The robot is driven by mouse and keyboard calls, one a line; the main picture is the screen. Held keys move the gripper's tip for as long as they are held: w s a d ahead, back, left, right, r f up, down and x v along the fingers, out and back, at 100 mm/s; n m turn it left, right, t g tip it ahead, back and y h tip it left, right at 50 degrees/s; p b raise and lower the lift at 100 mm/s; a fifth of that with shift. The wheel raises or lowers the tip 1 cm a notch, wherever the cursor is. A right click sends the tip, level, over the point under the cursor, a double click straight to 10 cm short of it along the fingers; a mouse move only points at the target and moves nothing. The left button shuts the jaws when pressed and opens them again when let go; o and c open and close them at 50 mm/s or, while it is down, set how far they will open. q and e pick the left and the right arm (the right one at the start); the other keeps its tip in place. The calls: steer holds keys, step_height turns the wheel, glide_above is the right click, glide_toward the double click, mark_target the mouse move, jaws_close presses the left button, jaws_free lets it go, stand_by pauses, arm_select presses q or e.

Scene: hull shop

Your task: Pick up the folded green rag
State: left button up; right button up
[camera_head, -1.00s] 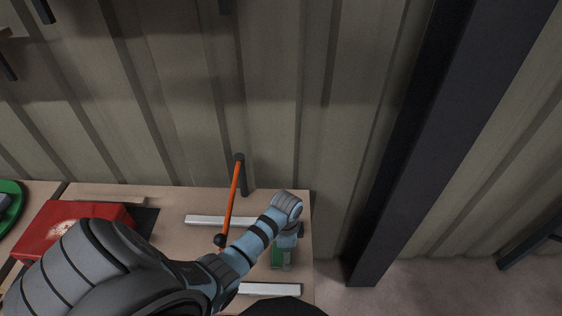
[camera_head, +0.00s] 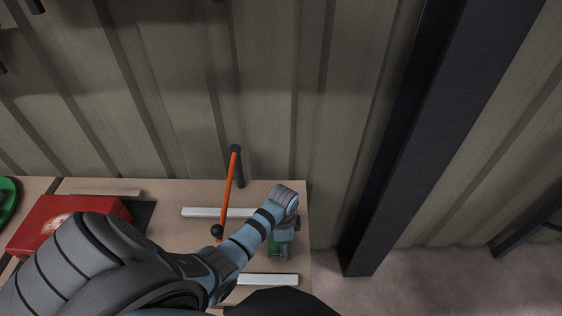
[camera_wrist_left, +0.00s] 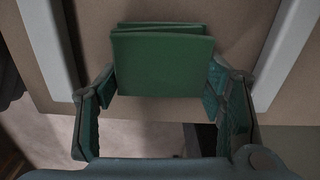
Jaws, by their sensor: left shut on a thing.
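The folded green rag (camera_wrist_left: 162,62) lies between the two fingers of my left gripper (camera_wrist_left: 160,88) in the left wrist view, with a finger against each side. My left gripper is shut on it. In the head view the gripper (camera_head: 279,250) points down at the right end of the workbench, and only a bit of the green rag (camera_head: 273,243) shows beside the fingers. The wrist hides the rest. Whether the rag touches the bench top is hard to tell. My right gripper is not in view.
Two pale bars (camera_head: 203,212) (camera_head: 268,280) lie on the bench (camera_head: 166,228), one on each side of the gripper. An orange-handled tool (camera_head: 228,190) is left of my forearm. A red box (camera_head: 60,220) sits further left. The corrugated wall (camera_head: 290,110) rises behind.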

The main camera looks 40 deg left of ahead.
arm_select(q)
step_height(320, 180, up, 20)
steer(key=p, duration=0.6)
steer(key=shift+f+p, duration=0.25)
steer(key=shift+p, duration=0.1)
